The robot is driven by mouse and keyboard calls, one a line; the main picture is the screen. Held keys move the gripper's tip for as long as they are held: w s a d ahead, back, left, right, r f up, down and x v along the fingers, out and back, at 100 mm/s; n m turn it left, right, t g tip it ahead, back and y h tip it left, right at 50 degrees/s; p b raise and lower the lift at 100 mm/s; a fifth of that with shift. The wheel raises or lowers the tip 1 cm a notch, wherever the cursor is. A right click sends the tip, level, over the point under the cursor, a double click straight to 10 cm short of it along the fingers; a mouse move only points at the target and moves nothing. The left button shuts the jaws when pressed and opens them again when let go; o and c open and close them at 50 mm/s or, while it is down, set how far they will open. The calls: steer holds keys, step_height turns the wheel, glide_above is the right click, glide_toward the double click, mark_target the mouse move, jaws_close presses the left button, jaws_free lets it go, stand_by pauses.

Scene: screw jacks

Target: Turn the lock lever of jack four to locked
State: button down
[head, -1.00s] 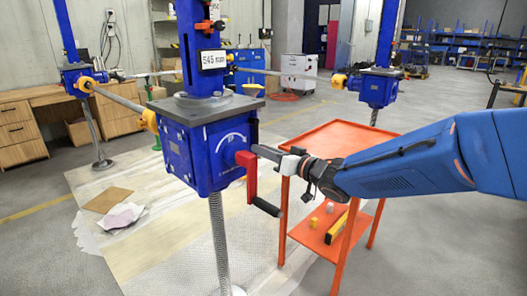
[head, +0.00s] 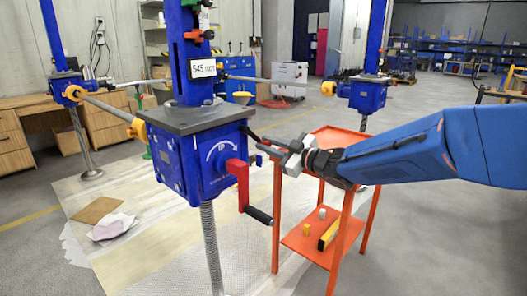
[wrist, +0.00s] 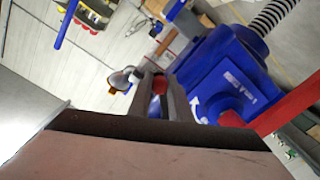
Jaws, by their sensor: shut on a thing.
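The nearest jack has a blue gearbox (head: 182,165) with a white curved arrow on its face. A red crank (head: 242,185) with a black handle (head: 259,215) hangs from that face. I cannot read a jack number. My gripper (head: 257,147) is at the right side of the gearbox, just above and beside the crank hub. In the wrist view its two dark fingers (wrist: 162,88) close around a small red and blue piece (wrist: 159,84), apparently the lock lever, mostly hidden by the fingers. The gearbox (wrist: 222,68) and crank (wrist: 286,110) also show there.
A red-orange trolley (head: 345,136) stands close behind and below my gripper, with small yellow items on its lower shelf (head: 300,242). Shafts (head: 105,106) link the gearbox to other jacks. A display (head: 203,68) reads 545 mm. Floor at the right is clear.

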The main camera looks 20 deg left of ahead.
step_height(320, 180, up, 6)
steer(key=w+n, duration=0.2)
steer(key=n, duration=0.6)
steer(key=shift+d+n, duration=0.3)
steer(key=shift+d, duration=0.15)
steer(key=c, duration=1.7)
jaws_free()
steer(key=shift+r, duration=0.1)
steer(key=shift+o, duration=0.2)
steer(key=shift+d, duration=0.1)
steer(key=v, duration=1.7)
steer(key=shift+s+d, duration=0.1)
steer(key=shift+d, duration=0.05)
